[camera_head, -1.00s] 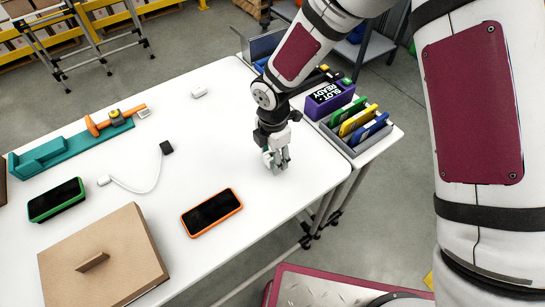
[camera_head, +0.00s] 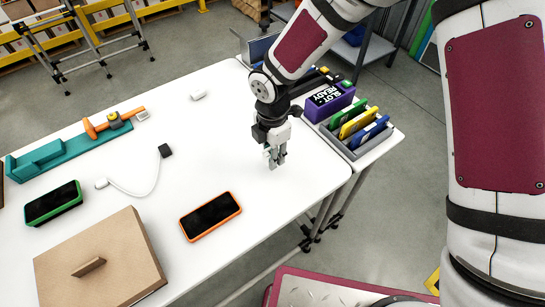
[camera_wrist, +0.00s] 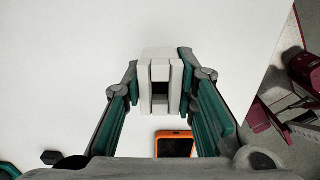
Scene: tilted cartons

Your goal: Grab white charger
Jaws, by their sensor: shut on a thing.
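My gripper (camera_head: 273,158) hangs over the right part of the white table, with its fingers pointing down. In the wrist view my gripper (camera_wrist: 160,88) is shut on a pale, blocky thing, which I take to be the white charger (camera_wrist: 152,58). A dark gap shows in its middle. In the head view the fingers mostly hide it. Another small white block (camera_head: 198,95) lies on the table toward the back.
An orange-rimmed phone (camera_head: 210,216) lies in front of my gripper. A grey rack with coloured cards (camera_head: 358,122) and a purple box (camera_head: 328,103) stand to its right. A white cable with a black plug (camera_head: 165,151), a green-rimmed phone (camera_head: 54,203) and a cardboard box (camera_head: 125,250) lie left.

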